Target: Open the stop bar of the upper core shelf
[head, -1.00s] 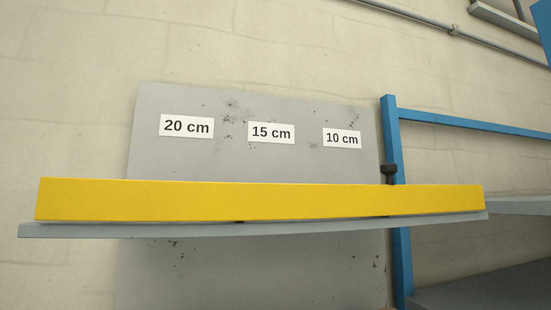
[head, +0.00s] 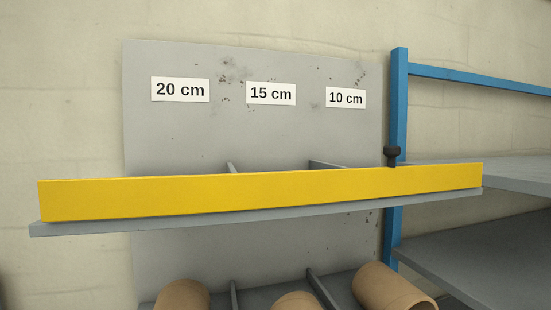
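The yellow stop bar (head: 260,192) runs along the front edge of the upper core shelf (head: 90,229) in the head view. It stands upright across the full width and hides most of the shelf's surface. A black knob (head: 392,155) shows just behind the bar's right part, in front of the blue post. Neither of my grippers is in view.
A grey back panel (head: 200,135) carries the labels 20 cm, 15 cm and 10 cm. Brown cardboard cores (head: 390,290) lie on a lower level between dividers (head: 323,290). A blue post (head: 399,110) and grey shelves (head: 510,175) stand at the right.

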